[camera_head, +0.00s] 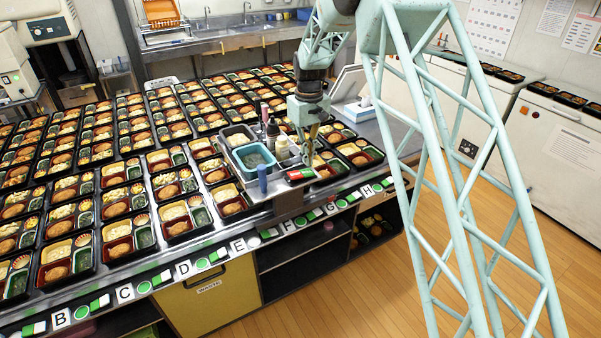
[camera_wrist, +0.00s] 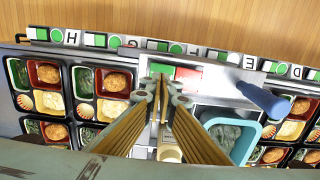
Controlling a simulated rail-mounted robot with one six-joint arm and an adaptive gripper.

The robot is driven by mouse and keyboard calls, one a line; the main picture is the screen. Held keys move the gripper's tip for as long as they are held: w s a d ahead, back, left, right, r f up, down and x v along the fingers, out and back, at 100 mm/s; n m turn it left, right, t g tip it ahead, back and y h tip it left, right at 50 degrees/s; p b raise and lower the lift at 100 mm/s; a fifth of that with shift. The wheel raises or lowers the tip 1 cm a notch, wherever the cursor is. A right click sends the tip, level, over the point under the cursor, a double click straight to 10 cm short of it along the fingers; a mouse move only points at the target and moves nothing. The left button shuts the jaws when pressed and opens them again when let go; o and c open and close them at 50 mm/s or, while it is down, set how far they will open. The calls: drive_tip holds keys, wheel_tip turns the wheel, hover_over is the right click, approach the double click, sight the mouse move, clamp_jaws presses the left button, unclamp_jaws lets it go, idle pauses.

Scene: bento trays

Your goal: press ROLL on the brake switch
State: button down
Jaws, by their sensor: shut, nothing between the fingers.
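The brake switch (camera_head: 301,175) is a small dark-edged block with red and green faces on the metal ledge at the bench's front edge. In the wrist view its green pad (camera_wrist: 161,69) is on the left and its red pad (camera_wrist: 188,73) on the right; no lettering is readable. My gripper (camera_head: 309,160) points down just behind the switch in the head view. In the wrist view my gripper (camera_wrist: 164,88) has its fingertips together near the green pad's lower edge, holding nothing. I cannot tell whether they touch the switch.
A caddy (camera_head: 250,155) with bottles and a blue tub stands left of my gripper. A blue cylinder (camera_wrist: 264,99) stands beside the switch. Filled bento trays (camera_head: 180,215) crowd the bench. Lettered labels with green markers line the front edge (camera_head: 183,269).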

sight(308, 172)
drive_tip(key=shift+r+p, duration=0.75)
drive_tip(key=shift+r, duration=1)
drive_tip(key=shift+r, duration=0.1)
drive_tip(key=s+d+r+m+t+b, duration=0.1)
drive_tip(key=s+d+r, duration=0.4)
drive_tip(key=r, duration=0.3)
drive_tip(key=s+d+r+m+b, duration=0.1)
drive_tip(key=s+d+r+b, duration=0.1)
drive_tip(key=s+d+r, duration=0.35)
drive_tip(key=s+d+r+m+t+b, duration=0.1)
drive_tip(key=s+d+r, duration=0.2)
drive_tip(key=s+r, duration=0.45)
drive_tip(key=s+d+r+b, duration=0.1)
drive_tip(key=s+d+r, duration=0.3)
drive_tip(key=s, duration=0.6)
drive_tip(key=s+d+f+m+b, duration=0.1)
drive_tip(key=s+d, duration=0.1)
drive_tip(key=s, duration=0.9)
drive_tip(key=s+d+f+m+t+b, duration=0.1)
drive_tip(key=s+d+b, duration=0.1)
drive_tip(key=s, duration=1)
drive_tip(key=s+d+f+m+t+b, duration=0.1)
drive_tip(key=s+d, duration=0.3)
drive_tip(key=s, duration=0.7)
drive_tip(key=shift+s+d+f+m+b, duration=0.15)
drive_tip(key=shift+s+f+m+b, duration=0.25)
drive_tip(key=shift+f+b, duration=0.15)
